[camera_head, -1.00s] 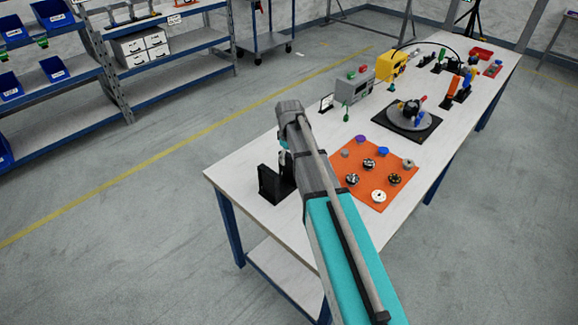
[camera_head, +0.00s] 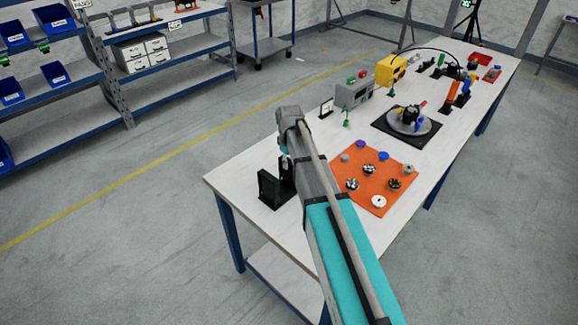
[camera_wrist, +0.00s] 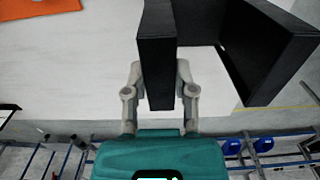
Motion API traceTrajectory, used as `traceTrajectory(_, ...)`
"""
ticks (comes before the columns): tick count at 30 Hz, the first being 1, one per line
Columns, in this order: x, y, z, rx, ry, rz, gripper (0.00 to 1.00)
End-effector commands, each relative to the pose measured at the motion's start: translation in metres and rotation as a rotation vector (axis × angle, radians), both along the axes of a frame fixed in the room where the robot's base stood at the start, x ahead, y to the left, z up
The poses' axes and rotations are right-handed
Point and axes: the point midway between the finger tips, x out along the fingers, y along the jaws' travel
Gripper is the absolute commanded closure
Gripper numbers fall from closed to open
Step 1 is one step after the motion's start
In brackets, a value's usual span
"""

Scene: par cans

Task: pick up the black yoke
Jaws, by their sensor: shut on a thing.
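The black yoke (camera_wrist: 156,62) is a U-shaped piece with two upright walls. In the head view the yoke (camera_head: 268,188) is at the near left end of the white table, partly hidden behind my arm. In the wrist view my gripper (camera_wrist: 160,80) has one finger on each side of the nearer wall, closed on it. The other wall (camera_wrist: 270,55) is to the right, clear of the fingers. I cannot tell whether the yoke's base still touches the table.
An orange mat (camera_head: 350,195) with several small round parts lies right of my arm. A turntable on a black mat (camera_head: 380,128), a grey box (camera_head: 352,95) and a yellow device (camera_head: 392,70) stand farther back. The table's left corner near the yoke is bare.

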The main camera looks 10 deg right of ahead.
Motion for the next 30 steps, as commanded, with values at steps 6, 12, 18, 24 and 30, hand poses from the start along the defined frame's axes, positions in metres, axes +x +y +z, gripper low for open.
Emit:
traceTrajectory(6,0.000,0.000,0.006,0.001,0.001,0.000,1.00)
traceTrajectory(12,0.000,0.000,0.018,0.001,0.001,0.000,1.00)
traceTrajectory(18,0.000,0.000,0.038,0.000,0.000,0.000,1.00)
traceTrajectory(24,0.000,0.000,0.062,0.000,0.000,-0.001,1.00)
traceTrajectory(30,0.000,-0.001,0.086,0.000,0.000,-0.001,1.00)
